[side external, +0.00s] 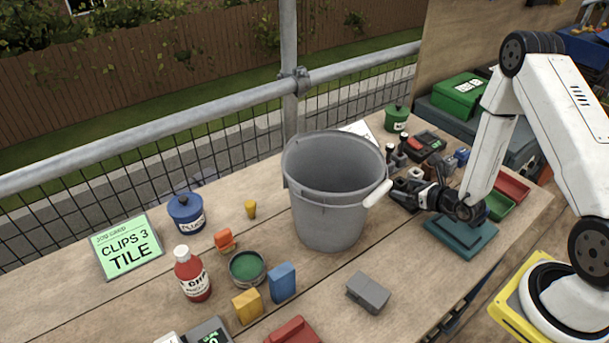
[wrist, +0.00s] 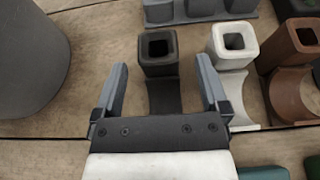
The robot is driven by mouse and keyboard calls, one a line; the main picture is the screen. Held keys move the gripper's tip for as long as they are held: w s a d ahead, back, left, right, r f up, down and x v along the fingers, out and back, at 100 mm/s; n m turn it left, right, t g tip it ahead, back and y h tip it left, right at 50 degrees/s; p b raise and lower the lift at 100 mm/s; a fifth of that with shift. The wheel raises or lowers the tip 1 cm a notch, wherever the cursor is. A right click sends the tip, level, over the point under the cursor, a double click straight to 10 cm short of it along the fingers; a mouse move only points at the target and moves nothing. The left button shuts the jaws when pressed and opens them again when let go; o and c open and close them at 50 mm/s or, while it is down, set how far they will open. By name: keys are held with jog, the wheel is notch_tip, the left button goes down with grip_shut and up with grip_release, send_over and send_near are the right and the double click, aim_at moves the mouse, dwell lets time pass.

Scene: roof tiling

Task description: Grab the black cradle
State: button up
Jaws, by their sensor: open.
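The black cradle (wrist: 158,48) shows in the wrist view as a dark square socket with a curved saddle on its near side. My gripper (wrist: 161,66) is open, with one finger on each side of the cradle's near part. Gaps show between the fingers and the cradle, so it is not clamped. In the side view my gripper (side external: 410,195) is low over the bench, right of the grey bucket. The black cradle is hard to make out there among the gripper and other dark parts.
A white cradle (wrist: 232,45) stands just right of my right finger, with a brown cradle (wrist: 296,50) beyond it. A blue-grey block row (wrist: 195,10) lies behind. The grey bucket (side external: 325,215) stands close on the left.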

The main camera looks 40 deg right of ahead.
dwell(0.4)
grip_shut()
jog(key=shift+r, duration=0.1)
notch_tip(320, 180, up, 10)
dwell(1.1)
jog(key=shift+w, duration=0.1)
dwell(0.5)
